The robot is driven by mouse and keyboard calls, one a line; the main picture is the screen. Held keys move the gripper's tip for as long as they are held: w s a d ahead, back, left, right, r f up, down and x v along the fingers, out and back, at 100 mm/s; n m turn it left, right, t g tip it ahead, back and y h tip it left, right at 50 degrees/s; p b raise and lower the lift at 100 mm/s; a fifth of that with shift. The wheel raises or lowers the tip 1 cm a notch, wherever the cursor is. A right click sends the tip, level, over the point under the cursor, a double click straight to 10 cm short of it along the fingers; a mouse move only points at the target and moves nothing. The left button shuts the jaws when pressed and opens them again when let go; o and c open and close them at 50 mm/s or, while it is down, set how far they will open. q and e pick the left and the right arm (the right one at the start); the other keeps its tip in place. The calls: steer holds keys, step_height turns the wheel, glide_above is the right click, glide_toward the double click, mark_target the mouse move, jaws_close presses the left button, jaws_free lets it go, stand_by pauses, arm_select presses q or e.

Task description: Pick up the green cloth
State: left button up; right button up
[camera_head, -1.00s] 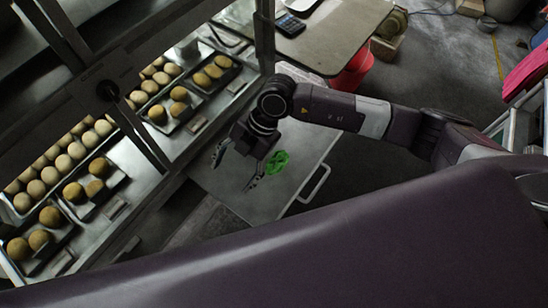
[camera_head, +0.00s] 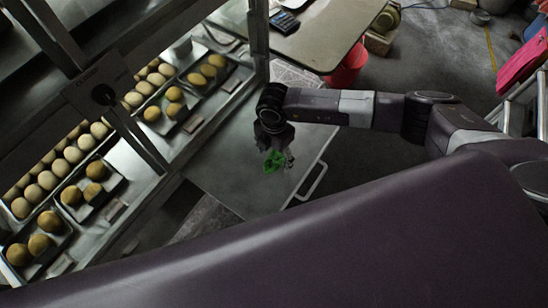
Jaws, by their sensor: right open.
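The green cloth (camera_head: 274,162) is a small crumpled bundle near the right edge of a grey metal surface (camera_head: 232,178) with a handle. My right gripper (camera_head: 275,157) points down directly over the cloth and looks open. Its fingers partly overlap the cloth in the picture, and I cannot tell whether they touch it. My left gripper does not show.
Trays of round buns (camera_head: 95,170) stand in a metal rack to the left. A rack post (camera_head: 258,40) rises near the surface. A beige table (camera_head: 325,30), a calculator (camera_head: 285,22) and a red bucket (camera_head: 347,68) are at the back. Open floor lies to the right.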

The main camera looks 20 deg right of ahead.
mark_target(274, 156)
steer(key=c, duration=1.2)
steer(key=shift+r, duration=0.1)
steer(key=shift+c, duration=0.2)
step_height(274, 156, up, 20)
steer(key=b, duration=0.1)
steer(key=o, duration=0.5)
steer(key=c, duration=0.4)
